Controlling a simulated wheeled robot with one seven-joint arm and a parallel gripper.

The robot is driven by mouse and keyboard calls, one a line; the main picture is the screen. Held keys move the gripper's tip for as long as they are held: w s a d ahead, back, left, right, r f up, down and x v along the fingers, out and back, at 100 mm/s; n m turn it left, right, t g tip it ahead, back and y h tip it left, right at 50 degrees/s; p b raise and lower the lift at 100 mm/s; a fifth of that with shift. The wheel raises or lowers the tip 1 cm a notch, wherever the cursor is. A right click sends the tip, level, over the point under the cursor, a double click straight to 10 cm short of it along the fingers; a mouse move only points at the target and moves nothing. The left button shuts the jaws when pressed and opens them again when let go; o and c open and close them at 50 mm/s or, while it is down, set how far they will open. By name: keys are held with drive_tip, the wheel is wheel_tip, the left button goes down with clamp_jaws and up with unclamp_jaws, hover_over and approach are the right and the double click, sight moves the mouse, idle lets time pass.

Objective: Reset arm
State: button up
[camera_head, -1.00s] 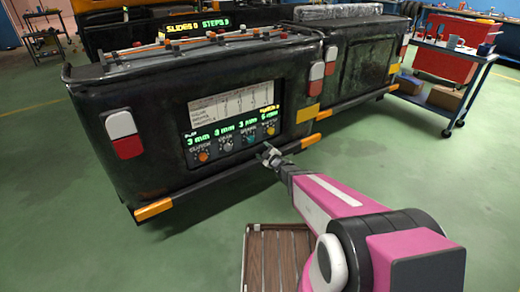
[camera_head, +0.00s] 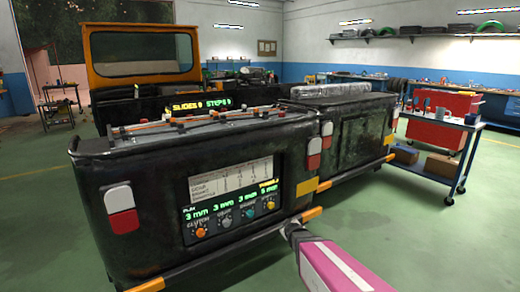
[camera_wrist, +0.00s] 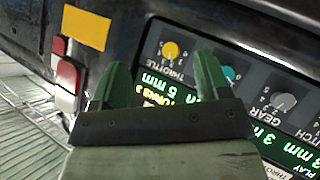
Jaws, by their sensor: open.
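My gripper (camera_wrist: 162,78) is open and empty in the wrist view, its two green fingers spread in front of the control panel. The panel (camera_head: 230,197) is on the dark vehicle body, with a yellow throttle knob (camera_wrist: 170,50), a teal knob (camera_wrist: 229,73), a grey gear knob (camera_wrist: 283,103) and an orange clutch knob (camera_head: 200,232). The throttle knob shows between the fingers; no contact is visible. In the head view my pink arm comes up from the bottom right. Its dark end is by the panel's lower right corner, and the fingers cannot be made out there.
The dark vehicle body (camera_head: 130,185) has orange bumper strips (camera_head: 311,214) and red-white lamps (camera_head: 122,210). Green floor (camera_head: 430,235) is open at the lower right.

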drive_tip(key=s+d+r+m+g, duration=0.1)
drive_tip(key=s+m+g, duration=0.1)
drive_tip(key=s+g, duration=0.2)
drive_tip(key=s+d+r+m+g, duration=0.2)
drive_tip(key=s+m+g, duration=0.1)
drive_tip(key=s, duration=0.8)
drive_tip(key=s+d+r+m+g, duration=0.1)
drive_tip(key=s+d+m+g, duration=0.1)
drive_tip(key=s+g, duration=0.3)
drive_tip(key=shift+s+r, duration=0.35)
drive_tip(key=shift+s, duration=0.8)
